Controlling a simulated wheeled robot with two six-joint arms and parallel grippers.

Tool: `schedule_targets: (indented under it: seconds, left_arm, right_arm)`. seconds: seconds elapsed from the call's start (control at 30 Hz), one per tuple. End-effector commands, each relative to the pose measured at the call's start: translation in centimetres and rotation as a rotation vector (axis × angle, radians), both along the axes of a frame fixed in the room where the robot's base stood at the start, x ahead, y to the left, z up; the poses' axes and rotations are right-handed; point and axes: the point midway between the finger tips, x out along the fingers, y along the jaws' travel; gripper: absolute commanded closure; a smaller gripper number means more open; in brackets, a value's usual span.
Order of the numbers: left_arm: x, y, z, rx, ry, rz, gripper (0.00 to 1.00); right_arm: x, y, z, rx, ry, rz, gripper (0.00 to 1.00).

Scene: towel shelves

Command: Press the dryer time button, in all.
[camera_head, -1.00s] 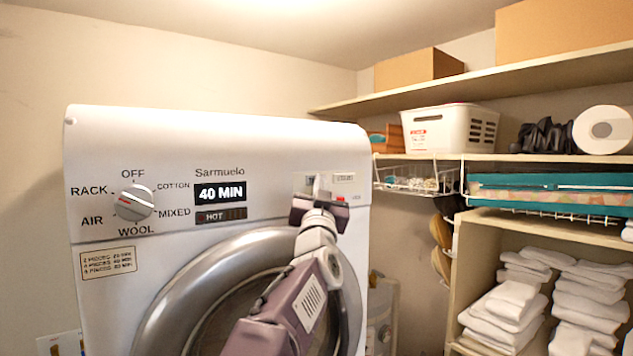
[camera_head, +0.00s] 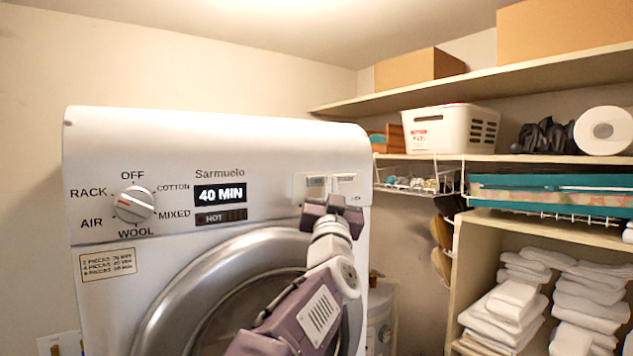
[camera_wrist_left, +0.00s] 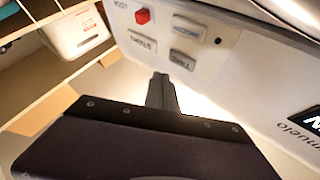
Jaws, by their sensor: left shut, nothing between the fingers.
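The white dryer (camera_head: 260,140) stands at the left, with a dial (camera_head: 135,204) and a display (camera_head: 220,194) reading 40 MIN. The time button (camera_wrist_left: 182,60), a grey key lettered TIME, shows in the left wrist view beside the START key (camera_wrist_left: 142,41). My left gripper (camera_head: 334,188) is at the button panel's lower edge, its fingers shut and empty. In the left wrist view its shut fingertips (camera_wrist_left: 161,82) are just below and left of the time button, and look apart from it. My right gripper is out of view.
A red button (camera_wrist_left: 142,16) and another grey key (camera_wrist_left: 188,27) share the panel. The round dryer door (camera_head: 220,285) is below, partly behind my left arm. Shelves with a white basket (camera_head: 450,130) and folded towels (camera_head: 510,300) stand at the right.

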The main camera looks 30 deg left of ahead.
Motion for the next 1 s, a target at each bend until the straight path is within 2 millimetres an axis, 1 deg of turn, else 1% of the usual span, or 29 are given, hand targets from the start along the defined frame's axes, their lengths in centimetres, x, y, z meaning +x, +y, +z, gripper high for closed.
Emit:
schedule_targets:
  seconds: [0.13, 0.3, 1.0]
  left_arm:
    - [-0.6, -1.5, 0.1, 0.0, 0.0, -0.004, 1.0]
    - [-1.0, -2.6, 0.0, 0.0, 0.002, -0.002, 1.0]
    - [-1.1, -2.6, 0.0, -0.001, 0.001, 0.0, 1.0]
  right_arm:
    - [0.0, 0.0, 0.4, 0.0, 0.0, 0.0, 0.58]
    - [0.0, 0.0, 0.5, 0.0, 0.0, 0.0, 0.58]
    - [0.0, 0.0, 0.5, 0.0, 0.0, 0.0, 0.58]
